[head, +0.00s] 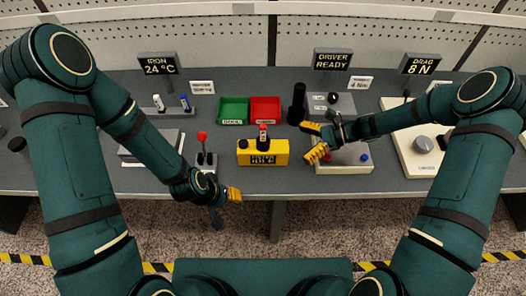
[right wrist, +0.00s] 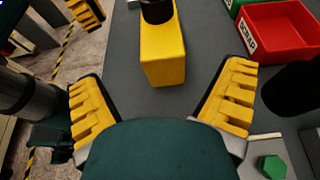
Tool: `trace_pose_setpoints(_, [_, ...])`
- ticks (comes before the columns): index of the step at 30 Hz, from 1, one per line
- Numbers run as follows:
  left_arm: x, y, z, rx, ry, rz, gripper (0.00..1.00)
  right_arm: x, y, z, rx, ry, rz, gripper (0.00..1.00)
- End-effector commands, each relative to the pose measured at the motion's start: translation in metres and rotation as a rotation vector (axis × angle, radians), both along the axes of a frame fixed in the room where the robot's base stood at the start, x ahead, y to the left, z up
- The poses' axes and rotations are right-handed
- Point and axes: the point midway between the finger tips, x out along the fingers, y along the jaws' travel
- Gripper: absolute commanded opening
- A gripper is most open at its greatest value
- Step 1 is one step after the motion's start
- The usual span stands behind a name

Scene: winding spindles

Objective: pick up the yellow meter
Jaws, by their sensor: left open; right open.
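The yellow meter (head: 270,158) is a box with a black label and a dark knob, near the table's front edge. A red-and-white piece rises at its top or just behind it. The right wrist view shows the yellow meter (right wrist: 163,55) ahead of my right gripper (right wrist: 163,100), whose yellow fingers are spread with nothing between them. In the head view my right gripper (head: 309,141) is just right of the meter, apart from it. My left gripper (head: 227,204) is open and empty, below and left of the meter, by the table's front edge.
Green (head: 233,111) and red (head: 265,108) bins sit behind the meter. A black cylinder (head: 297,104) stands at back right. A red-knobbed device (head: 203,145) is left of the meter. A beige unit (head: 345,160) lies beneath my right gripper. Bare table lies between bins and meter.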

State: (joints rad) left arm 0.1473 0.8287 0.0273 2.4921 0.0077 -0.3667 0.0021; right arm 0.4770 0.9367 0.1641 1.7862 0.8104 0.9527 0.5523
Motion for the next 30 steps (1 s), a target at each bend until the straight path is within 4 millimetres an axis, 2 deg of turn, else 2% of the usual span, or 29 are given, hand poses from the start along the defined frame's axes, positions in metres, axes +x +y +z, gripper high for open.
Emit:
trace_pose_setpoints(8, [0.000, 0.000, 0.001, 0.000, 0.000, 0.000, 0.43, 0.000, 0.016, -0.006, 0.000, 0.000, 0.001, 0.95])
trace_pose_setpoints(18, [0.000, 0.000, 0.005, -0.001, 0.000, 0.000, 0.43, 0.002, 0.055, -0.025, 0.000, 0.002, 0.001, 0.95])
trace_pose_setpoints(26, [0.000, 0.000, 0.005, -0.001, 0.000, 0.000, 0.43, 0.003, 0.059, -0.026, -0.001, -0.001, 0.000, 0.95])
trace_pose_setpoints(29, [0.000, 0.000, 0.005, -0.001, 0.000, 0.000, 0.43, 0.003, 0.058, -0.026, -0.001, -0.001, 0.000, 0.61])
trace_pose_setpoints(30, [0.000, 0.000, 0.005, -0.001, 0.000, 0.000, 0.43, 0.003, 0.058, -0.026, -0.001, -0.001, 0.000, 0.47])
